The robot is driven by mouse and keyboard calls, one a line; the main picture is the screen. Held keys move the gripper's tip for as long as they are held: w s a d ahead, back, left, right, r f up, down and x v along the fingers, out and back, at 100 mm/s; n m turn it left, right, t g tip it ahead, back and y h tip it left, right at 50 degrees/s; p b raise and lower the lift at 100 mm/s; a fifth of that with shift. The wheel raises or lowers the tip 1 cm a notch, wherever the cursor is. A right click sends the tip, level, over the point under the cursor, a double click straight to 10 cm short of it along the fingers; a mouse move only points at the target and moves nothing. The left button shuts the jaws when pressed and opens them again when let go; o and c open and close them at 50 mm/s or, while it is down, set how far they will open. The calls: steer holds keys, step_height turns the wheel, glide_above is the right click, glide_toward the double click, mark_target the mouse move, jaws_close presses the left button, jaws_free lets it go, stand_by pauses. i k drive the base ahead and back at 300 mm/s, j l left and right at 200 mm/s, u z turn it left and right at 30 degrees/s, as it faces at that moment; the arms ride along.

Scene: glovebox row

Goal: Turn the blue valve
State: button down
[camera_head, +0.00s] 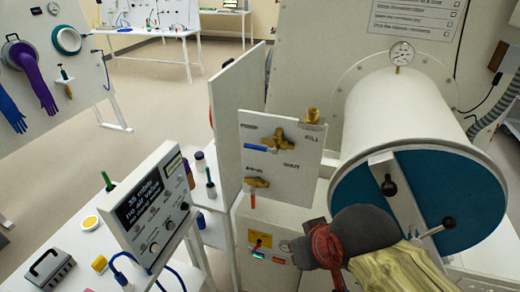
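The blue valve shows as a blue lever handle (256,149) on a brass body (283,140), on the upper half of a white upright panel (300,162). The blue handle points left and lies about level. Lower on the same panel is a second brass valve (262,183) with an orange handle (253,202) pointing down. My arm comes in from the lower right, and its dark red end, my gripper (308,252), is below and right of the panel, apart from the blue handle. Its fingers are not clear enough to show whether they are open.
A large white cylinder (395,115) with a blue end, black knobs and a gauge (402,53) stands right of the panel. A control box (155,208) with a screen stands on a white table at left. A white door-like plate (237,103) stands behind the panel.

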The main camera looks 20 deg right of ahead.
mark_target(274, 151)
steer(key=k+l+z, duration=0.1)
steer(key=z, duration=0.3)
steer(key=l+z, duration=0.2)
steer(key=z, duration=0.2)
steer(key=k+l+z, duration=0.1)
steer(key=z, duration=0.3)
steer(key=l+u, duration=0.1)
steer(key=u, duration=1.65)
steer(key=k+l+z, duration=0.1)
steer(key=z, duration=0.3)
steer(key=l+z, duration=0.15)
steer(key=z, duration=0.3)
steer(key=l+z, duration=0.2)
steer(key=z, duration=0.2)
steer(key=k, duration=0.05)
